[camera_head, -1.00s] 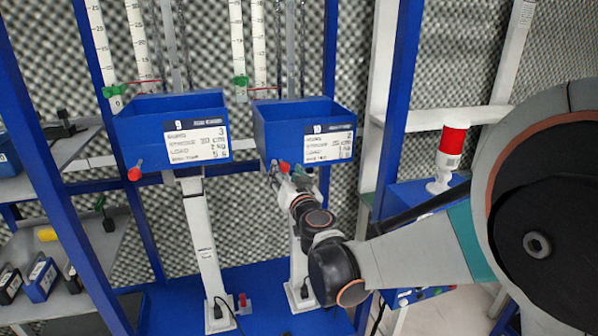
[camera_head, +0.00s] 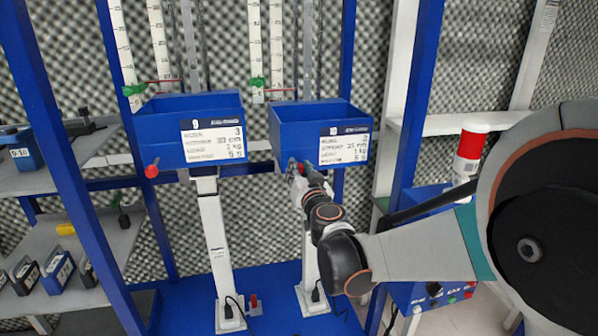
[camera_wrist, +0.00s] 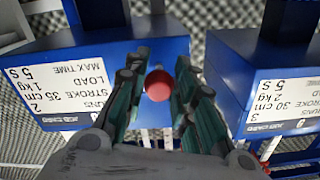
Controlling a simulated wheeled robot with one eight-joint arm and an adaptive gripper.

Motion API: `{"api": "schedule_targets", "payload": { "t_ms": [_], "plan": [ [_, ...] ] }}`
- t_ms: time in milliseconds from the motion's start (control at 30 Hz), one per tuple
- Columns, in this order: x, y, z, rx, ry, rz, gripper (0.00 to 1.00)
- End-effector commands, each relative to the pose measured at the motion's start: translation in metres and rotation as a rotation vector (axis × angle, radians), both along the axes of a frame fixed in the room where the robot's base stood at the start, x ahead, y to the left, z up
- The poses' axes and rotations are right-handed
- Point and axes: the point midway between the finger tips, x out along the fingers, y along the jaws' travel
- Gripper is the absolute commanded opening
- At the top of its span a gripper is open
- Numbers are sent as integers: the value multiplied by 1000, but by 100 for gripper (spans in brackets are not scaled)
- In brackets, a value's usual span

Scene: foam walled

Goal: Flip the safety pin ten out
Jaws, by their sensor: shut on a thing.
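The blue bin on the right (camera_head: 295,130), which in the earlier head view reads 10, has a white label on its front. At its lower left front is the red-knobbed safety pin (camera_head: 302,170), mostly covered by my gripper (camera_head: 297,169) in the head view. In the wrist view the round red knob (camera_wrist: 158,86) sits between the two fingers of my gripper (camera_wrist: 159,88), which is shut on it. The bin (camera_wrist: 90,55) appears upside down at left there. The pin's shaft is hidden behind the knob.
The neighbouring blue bin (camera_head: 165,130) is on the left, with its own red-knobbed pin (camera_head: 152,171) sticking out. A blue upright (camera_head: 415,90) and a red-topped signal lamp (camera_head: 470,148) stand right. Shelves (camera_head: 85,235) with small boxes are at far left.

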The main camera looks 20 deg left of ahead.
Motion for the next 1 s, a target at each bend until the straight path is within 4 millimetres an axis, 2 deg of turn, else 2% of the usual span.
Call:
{"api": "schedule_targets", "payload": {
  "t_ms": [233, 500, 533, 600, 1000],
  "plan": [
    [-27, -16, 0, 0, 0, 0, 0],
    [-28, -17, -1, 0, 0, 0, 0],
    [-28, -17, -1, 0, 0, 0, 31],
    [-28, -17, -1, 0, 0, 0, 45],
    [-31, -19, 0, 0, 0, 0, 45]
  ]
}}
